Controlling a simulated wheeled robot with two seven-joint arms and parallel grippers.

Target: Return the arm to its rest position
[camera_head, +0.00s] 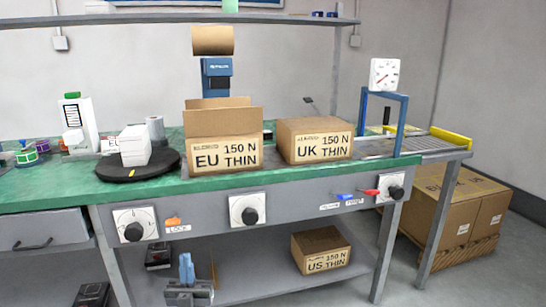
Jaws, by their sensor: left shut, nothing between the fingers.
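My left gripper (187,266) shows at the bottom of the head view, left of the middle. Its blue fingers point up and are together, with nothing between them. It appears in front of the lower shelf (250,283), below the bench's front panel, and apart from the boxes. The rest of my left arm is below the picture's edge. My right gripper is not in view.
The green bench (60,190) carries an open EU box (225,155), a UK box (316,140) and a black turntable (110,173) with a white block. Dials and a red lever (371,192) line the front panel. A US box (320,250) sits on the lower shelf.

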